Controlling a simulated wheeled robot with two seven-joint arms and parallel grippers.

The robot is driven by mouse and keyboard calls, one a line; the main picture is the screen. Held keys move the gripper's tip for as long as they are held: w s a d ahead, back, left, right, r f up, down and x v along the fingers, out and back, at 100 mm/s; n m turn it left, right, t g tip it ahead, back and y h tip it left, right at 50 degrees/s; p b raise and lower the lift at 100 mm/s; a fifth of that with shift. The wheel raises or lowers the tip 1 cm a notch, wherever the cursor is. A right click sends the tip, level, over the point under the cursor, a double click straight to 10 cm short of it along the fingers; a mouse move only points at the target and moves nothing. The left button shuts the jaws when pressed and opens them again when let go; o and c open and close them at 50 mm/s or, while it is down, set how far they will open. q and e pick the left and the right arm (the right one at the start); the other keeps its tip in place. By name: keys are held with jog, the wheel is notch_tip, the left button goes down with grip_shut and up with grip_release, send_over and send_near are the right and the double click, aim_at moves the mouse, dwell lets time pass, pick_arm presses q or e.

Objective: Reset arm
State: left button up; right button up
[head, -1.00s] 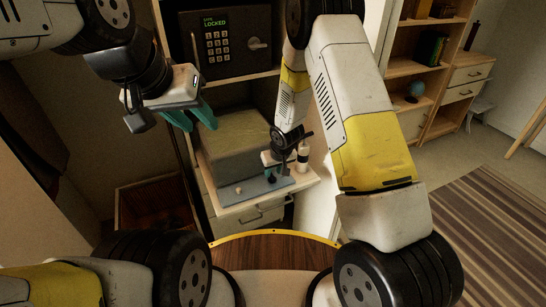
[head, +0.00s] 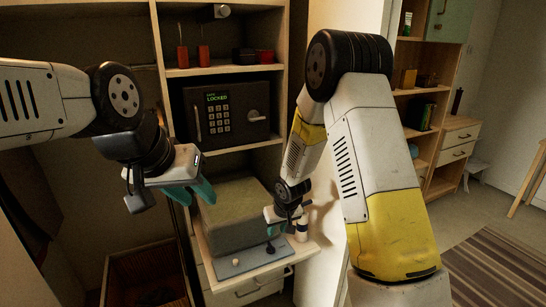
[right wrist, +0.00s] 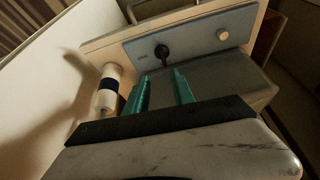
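My left gripper (head: 189,192) has teal fingers and hangs in front of the shelf unit, left of the grey-green box. Its fingers look spread apart with nothing between them. My right gripper (head: 274,229) is low by the right front of the box, over the pulled-out shelf. In the right wrist view its two teal fingers (right wrist: 160,88) are apart, with no object held between them. A small black knob or lever (right wrist: 162,52) on a grey panel lies just beyond the fingertips.
The grey-green box (head: 233,213) sits on the shelf behind the grey panel (head: 246,262). A white bottle with a dark band (head: 302,229) stands right of my right gripper. A safe (head: 226,112) reading LOCKED is above. An open wooden bin (head: 145,277) is at lower left.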

jog(key=s+d+r+m, duration=0.1)
jog(key=s+d+r, duration=0.2)
jog(key=r, duration=0.4)
jog(key=s+d+r+m+t, duration=0.1)
jog(key=s+d+r, duration=0.2)
jog(key=r, duration=0.5)
jog(key=s+d+r+m, duration=0.1)
jog(key=s+d+r, duration=0.15)
jog(key=r, duration=0.45)
jog(key=s+d+r, duration=0.2)
jog(key=s+r, duration=0.2)
jog(key=s, duration=0.4)
jog(key=s+d+r+t, duration=0.1)
jog(key=s+d+r, duration=0.1)
jog(key=s+r, duration=0.3)
jog(key=s, duration=0.4)
jog(key=shift+m, duration=0.4)
